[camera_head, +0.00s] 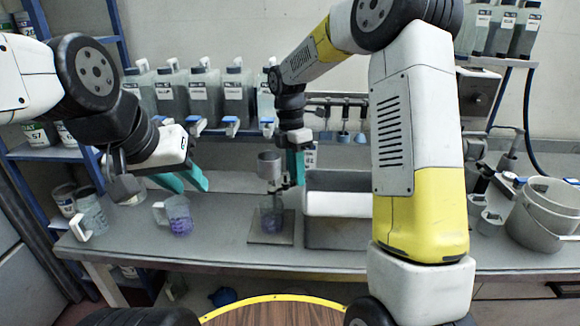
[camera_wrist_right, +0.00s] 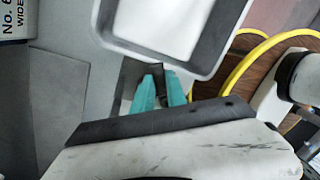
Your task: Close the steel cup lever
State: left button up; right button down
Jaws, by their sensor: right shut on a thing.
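The steel cup (camera_head: 268,164) is held upright on a stand above the bench, over a clear beaker (camera_head: 271,215) with a purplish tint. My right gripper (camera_head: 296,178) points down just right of the cup. In the right wrist view its teal fingers (camera_wrist_right: 159,92) are shut on a small dark piece (camera_wrist_right: 158,69), which appears to be the steel cup lever. The fingers hide much of the lever, so its angle is hard to tell. My left gripper (camera_head: 186,182) is open and empty over the bench, left of the cup.
A grey tray with a white inside (camera_head: 338,235) stands close right of the stand. A jug with purple content (camera_head: 178,216) is below my left gripper. Bottles (camera_head: 205,95) line the back shelf. Nested buckets (camera_head: 545,215) stand far right.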

jog(key=m, duration=0.2)
jog(key=s+m, duration=0.1)
jog(key=shift+d+m+y, duration=0.25)
jog(key=shift+m+y, duration=0.05)
jog(key=shift+s+m+y, duration=0.2)
jog(key=shift+s+m, duration=0.1)
jog(key=shift+m, duration=0.55)
jog(key=shift+s+m+y, duration=0.2)
jog(key=shift+s+m, duration=0.05)
jog(key=shift+m, duration=0.6)
jog(key=c, duration=1.6)
grip_release()
jog(key=r, duration=0.3)
jog(key=w+r, duration=0.1)
jog(key=r, duration=0.2)
jog(key=shift+w+d+r, duration=0.1)
jog(key=shift+w+r, duration=0.05)
jog(key=shift+r, duration=0.7)
jog(key=shift+r, duration=0.1)
